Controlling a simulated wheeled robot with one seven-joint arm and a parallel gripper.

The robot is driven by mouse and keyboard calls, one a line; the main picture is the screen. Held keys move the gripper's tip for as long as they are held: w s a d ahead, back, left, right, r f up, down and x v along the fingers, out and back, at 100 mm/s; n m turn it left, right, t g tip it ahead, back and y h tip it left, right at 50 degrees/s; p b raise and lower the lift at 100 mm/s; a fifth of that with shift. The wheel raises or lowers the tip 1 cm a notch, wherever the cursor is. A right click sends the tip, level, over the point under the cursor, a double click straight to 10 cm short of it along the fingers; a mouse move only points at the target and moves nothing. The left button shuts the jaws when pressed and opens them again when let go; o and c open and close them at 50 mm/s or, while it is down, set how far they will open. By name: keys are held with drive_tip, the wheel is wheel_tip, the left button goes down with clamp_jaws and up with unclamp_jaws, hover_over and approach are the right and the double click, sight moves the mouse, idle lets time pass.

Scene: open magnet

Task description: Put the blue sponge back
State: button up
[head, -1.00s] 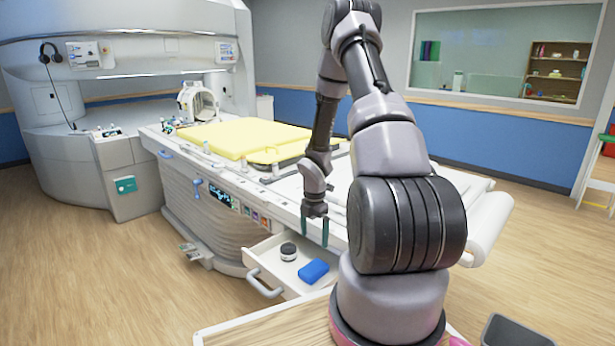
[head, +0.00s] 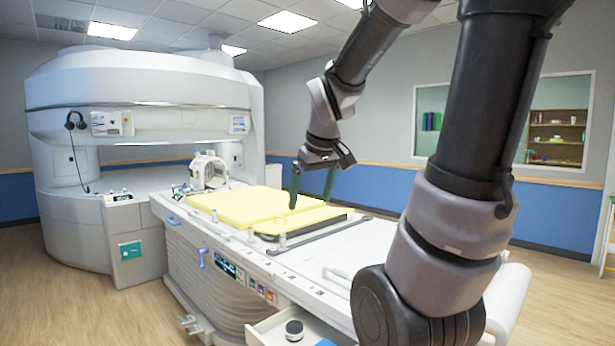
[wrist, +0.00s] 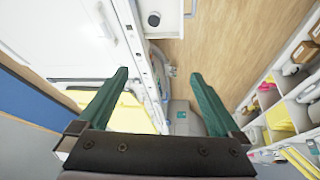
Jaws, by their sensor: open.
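The blue sponge (head: 325,342) shows only as a sliver at the bottom edge of the head view, in the open white drawer (head: 262,331) of the patient table. I cannot make the sponge out in the wrist view. A dark-lidded jar (head: 294,329) stands in the same drawer; it also shows in the wrist view (wrist: 154,19).
The patient table (head: 345,262) carries yellow pads (head: 235,207) and a round white coil (head: 209,171). The large scanner (head: 150,110) stands behind at the left. In the wrist view, shelves (wrist: 283,88) with several items stand at the right. Wooden floor lies open beside the table.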

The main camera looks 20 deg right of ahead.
drive_tip(key=s+a+r+m+t+y, duration=0.2)
drive_tip(key=s+a+r+m, duration=0.2)
drive_tip(key=s, duration=0.5)
wheel_tip(320, 180, up, 2)
drive_tip(key=shift+a+m, duration=0.4)
drive_tip(key=shift+m, duration=0.5)
